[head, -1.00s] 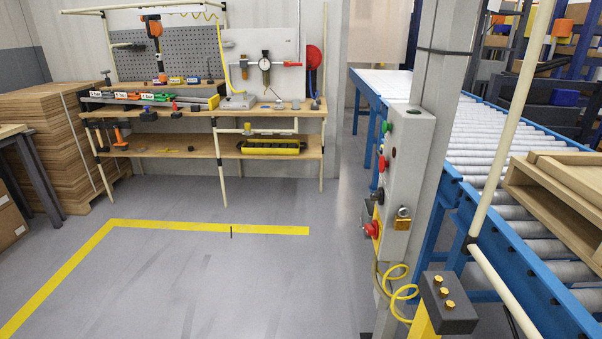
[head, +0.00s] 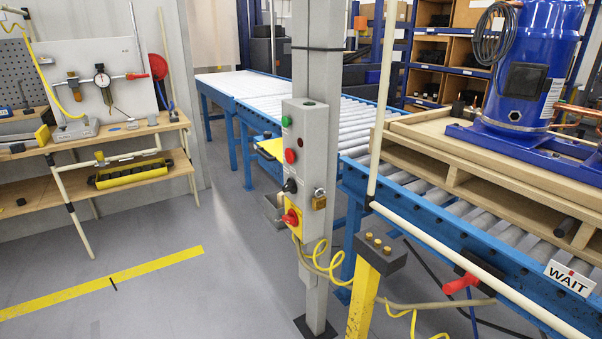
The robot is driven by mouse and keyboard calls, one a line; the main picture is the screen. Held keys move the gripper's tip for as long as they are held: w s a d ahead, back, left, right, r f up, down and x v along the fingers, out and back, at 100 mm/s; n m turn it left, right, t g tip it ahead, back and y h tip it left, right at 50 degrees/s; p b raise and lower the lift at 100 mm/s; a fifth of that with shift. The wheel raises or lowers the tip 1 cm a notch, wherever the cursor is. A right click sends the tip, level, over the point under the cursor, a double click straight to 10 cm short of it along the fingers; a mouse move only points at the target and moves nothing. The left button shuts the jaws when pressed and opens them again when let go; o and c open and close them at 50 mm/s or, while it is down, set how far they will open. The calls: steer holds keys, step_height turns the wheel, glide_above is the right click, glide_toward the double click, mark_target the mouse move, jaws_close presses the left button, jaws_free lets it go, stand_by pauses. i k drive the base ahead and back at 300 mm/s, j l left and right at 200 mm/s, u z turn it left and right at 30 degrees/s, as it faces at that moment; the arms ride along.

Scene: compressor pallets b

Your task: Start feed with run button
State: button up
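A grey control box (head: 311,160) is fixed to a grey upright post (head: 316,60) near the middle of the head view. A green button (head: 286,121), which carries no label I can read, is at the top of its left face. A red button (head: 290,156) is below it. Further down are a black selector knob (head: 289,186) and a red rotary switch (head: 291,218) on a yellow plate. My gripper is not in view.
A blue roller conveyor (head: 372,210) runs behind the post, carrying a wooden pallet (head: 420,151) with a blue compressor (head: 532,65). A WAIT sign (head: 570,278) and a yellow post (head: 362,300) stand at the right front. A workbench (head: 100,139) is at left; floor before it is clear.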

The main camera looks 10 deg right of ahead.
mark_target(285, 122)
steer(key=i+j+u, duration=0.15)
steer(key=i+j, duration=0.2)
steer(key=i, duration=0.2)
steer(key=i+j+u, duration=0.1)
steer(key=i+j, duration=0.15)
steer(key=i, duration=0.25)
steer(key=i+j+u, duration=0.15)
steer(key=i, duration=0.45)
steer(key=i+j+u, duration=0.1)
steer(key=i+j, duration=0.15)
steer(key=i, duration=0.3)
